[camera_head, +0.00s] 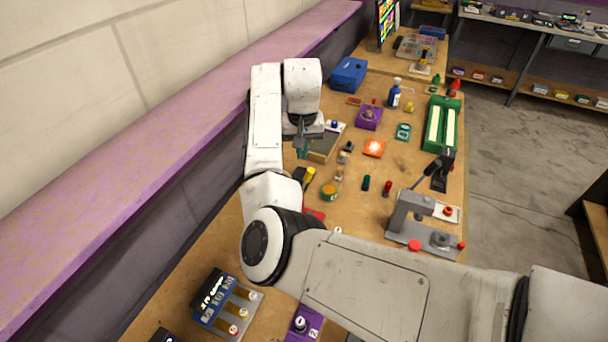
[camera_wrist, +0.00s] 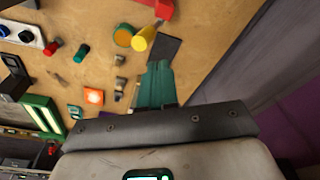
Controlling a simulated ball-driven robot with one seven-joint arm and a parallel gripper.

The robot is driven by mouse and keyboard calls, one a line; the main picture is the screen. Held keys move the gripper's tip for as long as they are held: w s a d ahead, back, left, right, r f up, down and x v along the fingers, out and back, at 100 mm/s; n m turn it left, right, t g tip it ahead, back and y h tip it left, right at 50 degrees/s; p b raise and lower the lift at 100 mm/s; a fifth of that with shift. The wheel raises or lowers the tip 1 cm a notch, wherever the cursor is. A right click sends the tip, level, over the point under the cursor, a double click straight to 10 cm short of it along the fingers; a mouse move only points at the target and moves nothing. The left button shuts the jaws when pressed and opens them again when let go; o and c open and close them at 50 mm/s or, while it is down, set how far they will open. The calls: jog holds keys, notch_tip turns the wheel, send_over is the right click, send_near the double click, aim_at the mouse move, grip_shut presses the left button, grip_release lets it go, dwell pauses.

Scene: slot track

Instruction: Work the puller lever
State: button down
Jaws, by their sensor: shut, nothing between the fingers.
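A grey bench tool (camera_head: 408,212) with a black lever (camera_head: 432,170) stands near the right edge of the bench in the head view; I take it for the puller. Its lever slants up to the right, and red knobs sit on its base. My gripper (camera_head: 302,153) is far to its left, over the bench near a grey box. In the wrist view, its teal fingers (camera_wrist: 156,80) are together and empty, pointing toward a yellow-handled thing (camera_wrist: 145,38). No contact between my gripper and the puller shows. I cannot surely pick out the puller in the wrist view.
Small items lie between gripper and tool: a green-orange round tin (camera_head: 329,193), a dark green cylinder (camera_head: 366,183), a red cylinder (camera_head: 387,188) and an orange square (camera_head: 374,148). A green tray (camera_head: 432,130) stands behind the tool. A purple ledge (camera_head: 170,110) runs along the left.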

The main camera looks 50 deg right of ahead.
jog(key=shift+w+a+r+p, duration=0.2)
jog(key=shift+w+r, duration=0.25)
jog(key=shift+r, duration=0.3)
jog(key=shift+w+a+r+p, duration=0.2)
jog(key=shift+w+r, duration=0.2)
jog(key=shift+r, duration=0.3)
jog(key=shift+w+a+r+p, duration=0.1)
jog(key=shift+w+r+p, duration=0.1)
jog(key=shift+w+r, duration=0.4)
jog(key=shift+s, duration=0.25)
